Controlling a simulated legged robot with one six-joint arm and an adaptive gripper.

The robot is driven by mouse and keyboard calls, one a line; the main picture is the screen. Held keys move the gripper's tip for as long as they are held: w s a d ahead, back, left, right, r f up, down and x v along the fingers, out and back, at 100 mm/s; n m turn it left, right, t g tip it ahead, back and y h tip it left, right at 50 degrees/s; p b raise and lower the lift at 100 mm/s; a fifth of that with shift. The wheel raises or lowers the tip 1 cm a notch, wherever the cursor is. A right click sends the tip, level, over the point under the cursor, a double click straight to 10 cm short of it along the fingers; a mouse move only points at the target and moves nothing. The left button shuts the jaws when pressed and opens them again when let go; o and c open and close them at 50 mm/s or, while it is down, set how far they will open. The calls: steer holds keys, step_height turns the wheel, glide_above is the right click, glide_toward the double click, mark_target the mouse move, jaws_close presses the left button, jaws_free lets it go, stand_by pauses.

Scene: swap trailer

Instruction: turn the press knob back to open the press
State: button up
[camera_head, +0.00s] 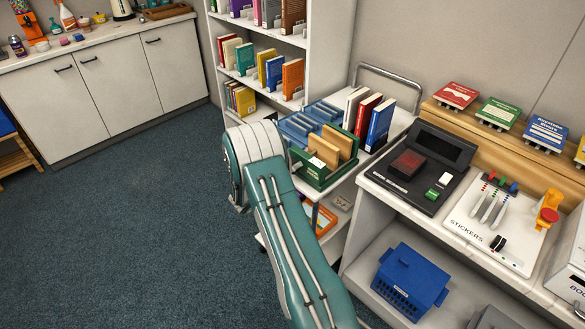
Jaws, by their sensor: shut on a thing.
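A white panel marked "STICKERS" (462,222) lies on the counter at the right. At its right end stands a small yellow-orange device with a red round part (548,215), which looks like the press and its knob. A black knob (498,243) sits near the panel's front edge. I cannot tell from this view whether the press is open or shut. My teal arm rises from the bottom centre and bends at a joint left of the cart. My gripper is not in view, and nothing visible touches the press.
A black device with a red pad (408,164) stands left of the panel. Books (455,96) rest on a wooden ledge behind. A blue basket (410,280) sits on the shelf below. A green crate (318,174) stands on the cart.

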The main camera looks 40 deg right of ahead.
steer(key=n, duration=0.4)
steer(key=shift+w, duration=0.2)
steer(key=shift+s+n, duration=0.1)
steer(key=shift+n, duration=1.6)
steer(key=o, duration=1)
steer(key=a, duration=1.2)
steer(key=shift+s, duration=0.45)
